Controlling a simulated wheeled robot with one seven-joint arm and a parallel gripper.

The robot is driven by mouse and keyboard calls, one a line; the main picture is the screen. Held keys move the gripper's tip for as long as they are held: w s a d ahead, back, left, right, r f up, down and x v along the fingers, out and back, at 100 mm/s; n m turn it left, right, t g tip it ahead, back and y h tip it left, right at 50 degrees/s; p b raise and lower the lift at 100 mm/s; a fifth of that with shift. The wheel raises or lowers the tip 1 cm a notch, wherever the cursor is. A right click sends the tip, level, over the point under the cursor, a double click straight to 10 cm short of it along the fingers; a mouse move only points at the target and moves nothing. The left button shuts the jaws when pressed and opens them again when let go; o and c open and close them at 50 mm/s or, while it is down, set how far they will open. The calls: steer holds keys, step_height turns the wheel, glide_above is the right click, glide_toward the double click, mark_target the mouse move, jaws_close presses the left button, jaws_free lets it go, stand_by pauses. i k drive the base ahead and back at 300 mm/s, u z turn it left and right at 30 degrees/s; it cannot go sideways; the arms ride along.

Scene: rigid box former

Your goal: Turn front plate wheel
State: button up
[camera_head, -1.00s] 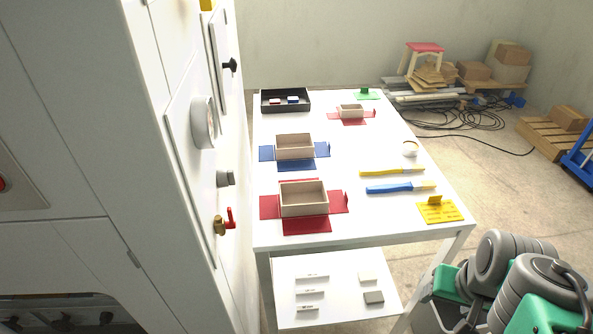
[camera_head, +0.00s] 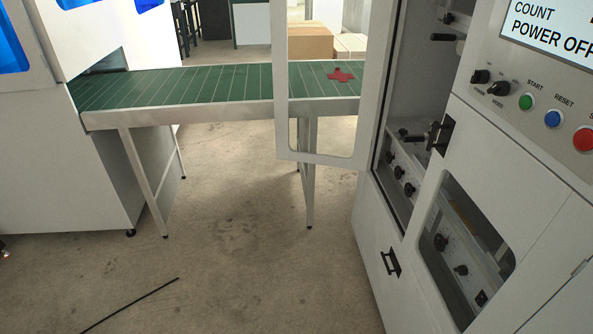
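The box former (camera_head: 470,150) stands at the right, its glazed door (camera_head: 283,80) swung open. Through the open doorway, several black knobs sit on a pale strip, one of them a small wheel-like knob (camera_head: 399,172). A lower window shows more black knobs, including a round one (camera_head: 441,242). I cannot tell which of these, if any, is the front plate wheel. My gripper is not in view.
A green conveyor (camera_head: 200,86) with a red cross-shaped blank (camera_head: 340,75) runs across the back to a white machine (camera_head: 60,170) at left. The panel (camera_head: 540,90) reads "POWER OFF". The concrete floor between is mostly clear, with a thin black line (camera_head: 130,305) on it.

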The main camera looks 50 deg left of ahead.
mark_target(398, 173)
steer(key=u, duration=1.95)
steer(key=i, duration=0.95)
steer(key=u, duration=0.7)
steer(key=i, duration=1.55)
steer(key=z, duration=0.45)
